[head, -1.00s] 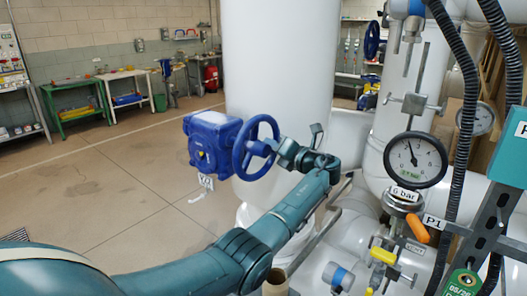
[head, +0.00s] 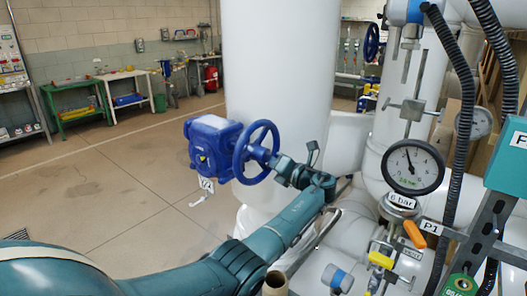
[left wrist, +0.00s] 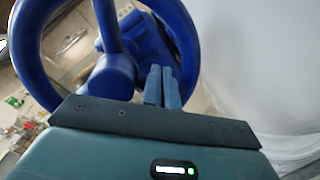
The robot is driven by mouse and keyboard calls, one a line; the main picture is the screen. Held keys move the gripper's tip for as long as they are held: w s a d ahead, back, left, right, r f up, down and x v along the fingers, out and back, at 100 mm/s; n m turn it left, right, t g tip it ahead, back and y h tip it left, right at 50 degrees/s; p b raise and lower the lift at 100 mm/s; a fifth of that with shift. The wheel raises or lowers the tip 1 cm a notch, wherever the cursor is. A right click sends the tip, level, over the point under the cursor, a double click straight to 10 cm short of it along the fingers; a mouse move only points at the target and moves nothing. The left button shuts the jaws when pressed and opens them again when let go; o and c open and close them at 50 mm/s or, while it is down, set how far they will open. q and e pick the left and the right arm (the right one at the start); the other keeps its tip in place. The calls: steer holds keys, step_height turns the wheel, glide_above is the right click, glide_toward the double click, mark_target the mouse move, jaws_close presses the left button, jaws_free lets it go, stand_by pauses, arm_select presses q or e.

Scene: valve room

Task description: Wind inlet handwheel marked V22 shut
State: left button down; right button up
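The blue handwheel (head: 240,156) stands upright on a blue gearbox (head: 207,146) in front of a thick white pipe. A white tag (head: 206,184) hangs below the gearbox; I cannot read its full marking. My left gripper (head: 272,160) is at the wheel's right side, close to its hub. In the left wrist view, the wheel's blue rim (left wrist: 25,60) and hub (left wrist: 106,76) fill the upper left. The left fingers (left wrist: 163,84) lie side by side with no clear gap, against or just before a spoke; contact is unclear. My right gripper is not in view.
A pressure gauge (head: 413,167) and a lever with an orange grip (head: 414,234) stand at the right, near black corrugated hoses (head: 468,90). White pipes crowd the area right of my arm. Open floor (head: 120,170) lies left of the gearbox.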

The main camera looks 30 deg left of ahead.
mark_target(262, 179)
arm_select(q)
steer(key=shift+s+f, duration=0.1)
steer(key=shift+f, duration=0.1)
steer(key=shift+s+a+f+p, duration=0.15)
steer(key=shift+s+p, duration=0.15)
steer(key=shift+p, duration=0.3)
steer(key=shift+s+f+p, duration=0.35)
steer(key=shift+s+f, duration=0.05)
steer(key=shift+s+f, duration=0.3)
steer(key=shift+s, duration=0.45)
